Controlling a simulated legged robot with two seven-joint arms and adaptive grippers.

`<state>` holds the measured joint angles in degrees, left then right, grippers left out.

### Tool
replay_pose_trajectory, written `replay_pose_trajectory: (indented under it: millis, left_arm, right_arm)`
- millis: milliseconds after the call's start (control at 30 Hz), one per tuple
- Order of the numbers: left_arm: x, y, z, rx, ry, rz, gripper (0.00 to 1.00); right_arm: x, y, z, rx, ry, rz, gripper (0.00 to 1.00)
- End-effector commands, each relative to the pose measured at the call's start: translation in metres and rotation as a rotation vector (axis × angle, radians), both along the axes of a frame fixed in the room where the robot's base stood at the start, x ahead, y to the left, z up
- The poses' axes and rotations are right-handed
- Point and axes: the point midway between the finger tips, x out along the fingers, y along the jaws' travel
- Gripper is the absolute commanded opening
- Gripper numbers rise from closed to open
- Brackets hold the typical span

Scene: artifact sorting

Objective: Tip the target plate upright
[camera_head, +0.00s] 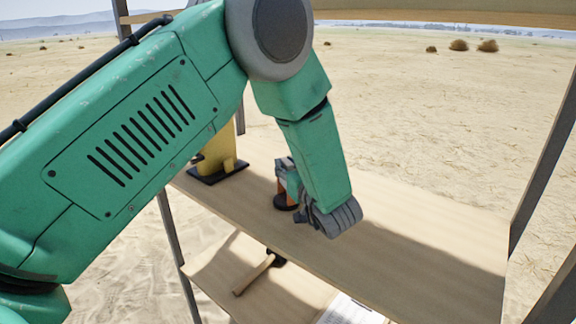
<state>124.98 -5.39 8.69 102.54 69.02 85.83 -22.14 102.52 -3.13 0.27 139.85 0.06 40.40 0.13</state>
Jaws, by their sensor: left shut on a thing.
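My left arm comes in from the left, bends and reaches down to the upper wooden shelf. My left gripper (310,208) is low at the shelf top, shut on a small orange-brown object with a dark base (285,203). The wrist and fingers hide most of this object, so I cannot tell whether it is the target plate or how it is tilted. No other plate shows clearly. My right gripper is not in view.
A yellow object on a black base (222,165) stands on the upper shelf (420,265), left of the gripper. The shelf's right part is bare. On the lower shelf (222,262) lie a wooden-handled tool (254,274) and a white sheet (348,311). Dark metal posts frame the rack.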

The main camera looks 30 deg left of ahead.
Motion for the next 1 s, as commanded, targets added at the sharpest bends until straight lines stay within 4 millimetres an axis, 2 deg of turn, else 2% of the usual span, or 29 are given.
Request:
replay_pose_trajectory:
  millis: [33,300,333,367,400,767,867,1000]
  left_arm:
    - [-0.001,-0.002,-0.006,-0.009,0.010,-0.003,0.00]
    - [-0.001,-0.002,-0.006,-0.010,0.011,-0.003,0.00]
    - [-0.001,-0.002,-0.006,-0.009,0.012,-0.003,0.25]
    - [-0.001,-0.002,-0.006,-0.009,0.011,-0.003,0.35]
    - [-0.001,-0.001,-0.005,-0.008,0.010,-0.003,0.38]
    - [-0.003,-0.005,-0.002,-0.004,0.003,-0.002,0.38]
    - [-0.009,-0.015,-0.002,-0.002,0.005,-0.004,0.38]
    - [-0.023,-0.040,-0.002,-0.002,0.005,-0.005,0.38]
  right_arm:
    - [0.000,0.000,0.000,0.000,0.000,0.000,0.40]
    - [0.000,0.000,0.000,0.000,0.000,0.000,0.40]
    - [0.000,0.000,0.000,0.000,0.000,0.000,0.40]
    - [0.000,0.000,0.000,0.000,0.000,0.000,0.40]
    - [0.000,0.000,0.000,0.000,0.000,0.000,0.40]
    - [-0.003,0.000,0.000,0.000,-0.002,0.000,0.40]
    - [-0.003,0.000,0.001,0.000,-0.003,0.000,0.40]
    - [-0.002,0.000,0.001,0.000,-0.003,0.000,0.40]
